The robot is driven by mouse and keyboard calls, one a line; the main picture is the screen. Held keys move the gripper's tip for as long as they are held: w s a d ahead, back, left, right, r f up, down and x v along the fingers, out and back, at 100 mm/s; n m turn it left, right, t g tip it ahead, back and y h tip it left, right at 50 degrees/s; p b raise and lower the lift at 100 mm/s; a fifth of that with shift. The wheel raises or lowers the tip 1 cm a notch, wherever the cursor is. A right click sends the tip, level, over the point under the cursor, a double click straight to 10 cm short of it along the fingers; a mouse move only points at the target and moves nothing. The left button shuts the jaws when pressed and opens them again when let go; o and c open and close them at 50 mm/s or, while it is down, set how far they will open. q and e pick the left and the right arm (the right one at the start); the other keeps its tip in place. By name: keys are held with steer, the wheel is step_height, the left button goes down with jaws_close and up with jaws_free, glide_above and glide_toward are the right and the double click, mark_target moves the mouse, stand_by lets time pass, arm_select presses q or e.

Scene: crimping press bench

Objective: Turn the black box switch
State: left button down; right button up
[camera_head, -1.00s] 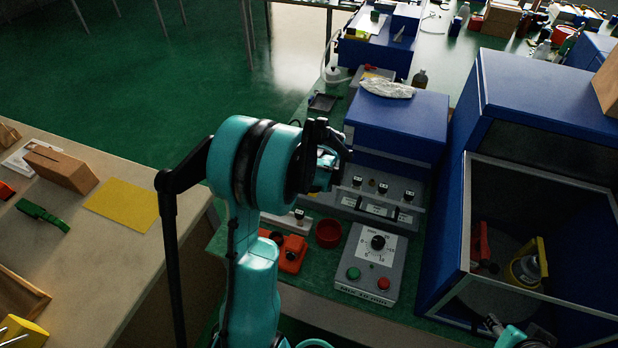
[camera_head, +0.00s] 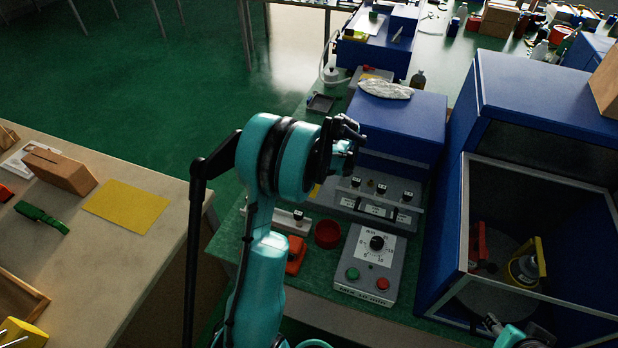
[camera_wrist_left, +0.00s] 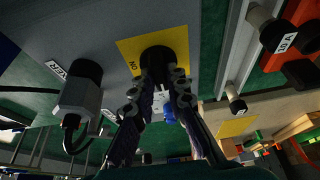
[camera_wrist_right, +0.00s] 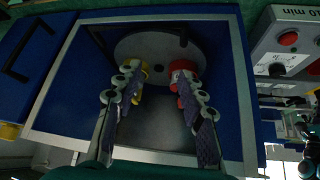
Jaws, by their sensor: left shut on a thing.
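The switch is a black round knob (camera_wrist_left: 157,60) on a yellow label marked "ON", on a grey panel (camera_wrist_left: 110,22) in the left wrist view. My left gripper (camera_wrist_left: 160,85) has its fingers closed around the knob, one on each side. In the head view my left gripper (camera_head: 348,145) is in front of the blue box (camera_head: 402,125), and the gripper hides the knob there. The yellow label shows partly below it (camera_head: 315,191). My right gripper (camera_wrist_right: 157,76) is open and empty, before the open blue cabinet with the round plate (camera_wrist_right: 155,45).
A grey timer box (camera_head: 368,268) with a dial and green and red buttons stands in front. A red cup (camera_head: 327,234) and an orange-red block (camera_head: 296,254) are beside it.

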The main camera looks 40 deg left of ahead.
arm_select(q)
steer(key=shift+d, duration=0.1)
stand_by(0.4)
steer(key=c, duration=1.5)
jaws_free()
steer(key=shift+c, duration=0.2)
steer(key=v, duration=1.2)
steer(key=shift+w+f, duration=0.1)
